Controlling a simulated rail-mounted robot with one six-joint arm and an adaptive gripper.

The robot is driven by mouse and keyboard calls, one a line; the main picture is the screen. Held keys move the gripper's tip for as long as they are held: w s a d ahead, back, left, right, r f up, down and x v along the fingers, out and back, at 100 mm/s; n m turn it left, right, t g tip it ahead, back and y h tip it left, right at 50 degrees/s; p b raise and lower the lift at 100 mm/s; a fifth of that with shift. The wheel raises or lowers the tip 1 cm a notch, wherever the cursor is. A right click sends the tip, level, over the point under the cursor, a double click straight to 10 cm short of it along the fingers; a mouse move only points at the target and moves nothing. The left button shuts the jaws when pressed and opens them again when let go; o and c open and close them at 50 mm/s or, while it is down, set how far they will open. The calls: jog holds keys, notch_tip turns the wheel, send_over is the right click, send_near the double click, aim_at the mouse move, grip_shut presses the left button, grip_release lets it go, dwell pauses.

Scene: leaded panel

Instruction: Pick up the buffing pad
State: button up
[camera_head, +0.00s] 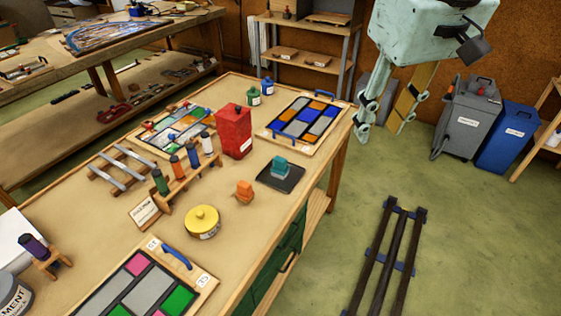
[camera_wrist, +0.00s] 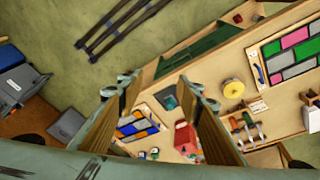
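I cannot tell for certain which object is the buffing pad. A teal block with a raised grip (camera_head: 280,168) sits on a dark square tray (camera_head: 294,181) near the workbench's right edge; it also shows between my fingers in the wrist view (camera_wrist: 169,102). A small orange piece (camera_head: 244,191) stands on the bench left of the tray. A round yellow, lidded-looking object with a knob (camera_head: 202,223) stands nearer; it also shows in the wrist view (camera_wrist: 233,88). My gripper (camera_head: 385,125) is open and empty, its fingers spread (camera_wrist: 157,80), beyond the bench's right side.
A red can (camera_head: 234,132) stands behind the tray. A coloured glass panel (camera_head: 302,122) lies at the far end, another (camera_head: 137,290) at the near end. A wooden rack (camera_head: 180,185) holds several bottles. Grey (camera_head: 468,118) and blue bins (camera_head: 508,138) stand on the floor at right.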

jog(key=w+a+f+n+p, duration=0.1)
jog(key=w+a+f, duration=0.1)
jog(key=w, duration=0.4)
jog(key=w+a+f+n+p, duration=0.1)
jog(key=w+a, duration=0.1)
jog(key=w, duration=0.4)
jog(key=n+g+p, duration=0.3)
jog(key=n+p, duration=0.1)
jog(key=n, duration=0.2)
send_over(280, 158)
notch_tip(280, 158, down, 24)
jog(key=shift+s, duration=0.15)
jog(key=shift+f, duration=0.1)
jog(key=shift+f+p, duration=0.3)
jog(key=shift+f, duration=3.95)
jog(key=shift+f, duration=2.6)
